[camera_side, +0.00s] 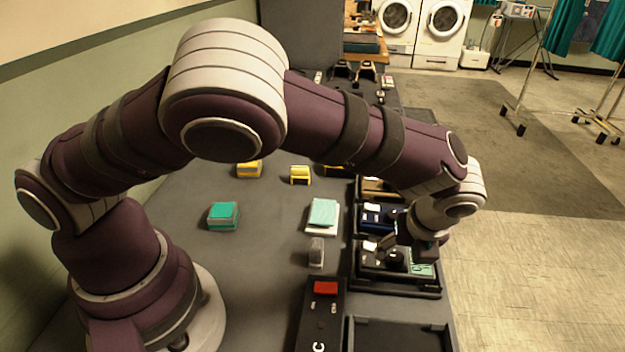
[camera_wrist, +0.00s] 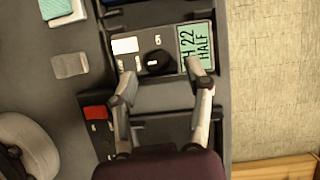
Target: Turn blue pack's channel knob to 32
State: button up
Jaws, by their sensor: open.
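The blue pack (camera_side: 378,217) sits in a black tray on the right of the bench in the side view. My arm hides its right part, so its knob and display do not show there. My open gripper (camera_side: 410,250) is over the nearer, dark pack (camera_side: 370,260). In the wrist view a dark pack (camera_wrist: 133,64) has a round black knob (camera_wrist: 159,62) and a green display (camera_wrist: 199,45) reading "22 HALF", with a partly hidden H before it. My gripper (camera_wrist: 160,82) is open, with its fingertips around the knob's near side and nothing visibly held.
A black unit with a red block (camera_side: 325,288) and an empty tray (camera_side: 395,335) lie nearer. A clear box (camera_side: 317,252), teal-topped pads (camera_side: 323,212) and yellow items (camera_side: 300,174) stand left of the packs. Much of the bench between is bare.

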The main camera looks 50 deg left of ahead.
jog(key=v, duration=0.9)
jog(key=s+a+r+n+t+h, duration=0.1)
jog(key=s+a+n, duration=0.3)
jog(key=n, duration=0.4)
jog(key=s+a+r+n+h, duration=0.1)
jog(key=s+a+r+n, duration=0.2)
jog(key=a+n, duration=0.4)
jog(key=s+a+r+n+t+h, duration=0.1)
jog(key=s+a+r+n, duration=0.2)
jog(key=n, duration=0.8)
jog(key=s+a, duration=0.1)
jog(key=a, duration=0.1)
jog(key=shift+s+a+t, duration=0.25)
jog(key=shift+s+t, duration=0.05)
jog(key=shift+s, duration=0.05)
